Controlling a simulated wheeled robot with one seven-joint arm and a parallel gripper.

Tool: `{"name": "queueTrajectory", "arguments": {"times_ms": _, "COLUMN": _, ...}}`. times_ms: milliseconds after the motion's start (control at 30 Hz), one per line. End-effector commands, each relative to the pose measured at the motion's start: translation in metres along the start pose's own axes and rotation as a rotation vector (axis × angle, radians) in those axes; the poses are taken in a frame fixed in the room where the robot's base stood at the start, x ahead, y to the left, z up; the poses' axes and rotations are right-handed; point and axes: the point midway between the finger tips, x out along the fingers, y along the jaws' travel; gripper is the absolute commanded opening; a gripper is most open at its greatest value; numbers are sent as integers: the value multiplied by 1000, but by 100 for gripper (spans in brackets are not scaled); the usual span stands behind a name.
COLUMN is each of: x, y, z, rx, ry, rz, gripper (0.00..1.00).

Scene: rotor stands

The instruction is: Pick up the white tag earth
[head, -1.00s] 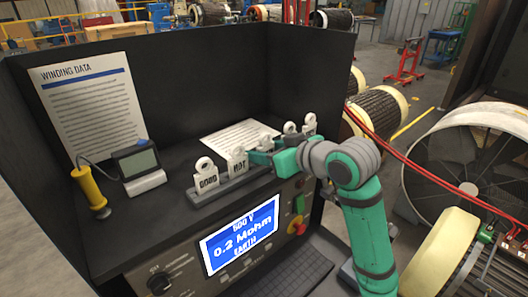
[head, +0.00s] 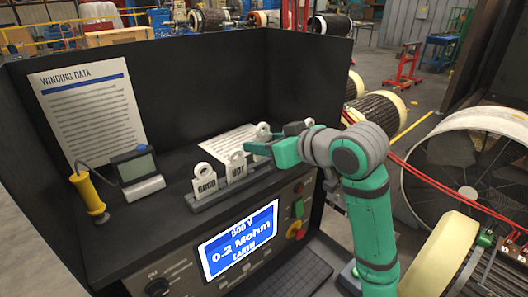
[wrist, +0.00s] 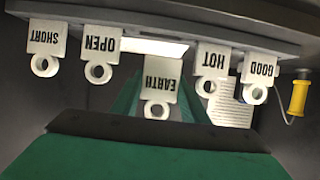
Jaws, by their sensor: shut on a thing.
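The white EARTH tag (wrist: 158,82) appears upside down in the wrist view, between the green fingers of my gripper (wrist: 160,90). My gripper is shut on it. In the head view my gripper (head: 258,148) is above the tag rack (head: 225,201). A white ringed tag top (head: 263,130) shows just behind the fingers; its lettering is hidden there. In the wrist view the EARTH tag hangs out of line with the other tags, nearer the camera.
The HOT (wrist: 211,62) and GOOD (wrist: 259,72) tags stand on one side, OPEN (wrist: 100,48) and SHORT (wrist: 44,40) on the other. A yellow-handled probe (head: 88,192) and small meter (head: 137,168) are at the left. Dark panels enclose the bench.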

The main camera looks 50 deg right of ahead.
Motion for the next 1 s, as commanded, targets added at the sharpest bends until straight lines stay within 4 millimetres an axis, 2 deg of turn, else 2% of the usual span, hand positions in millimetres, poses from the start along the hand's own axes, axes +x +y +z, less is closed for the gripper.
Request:
{"name": "queueTrajectory", "arguments": {"times_ms": 267, "x": -44, "y": -30, "z": -35, "rx": -5, "ry": 3, "rz": 2, "gripper": 28}}
{"name": "queueTrajectory", "arguments": {"times_ms": 600, "x": -95, "y": -76, "z": -44, "rx": -4, "ry": 3, "rz": 2, "gripper": 28}}
{"name": "queueTrajectory", "arguments": {"times_ms": 800, "x": -110, "y": -91, "z": -46, "rx": -2, "ry": 2, "rz": 1, "gripper": 28}}
{"name": "queueTrajectory", "arguments": {"times_ms": 1000, "x": -114, "y": -94, "z": -46, "rx": 0, "ry": 0, "rz": 1, "gripper": 28}}
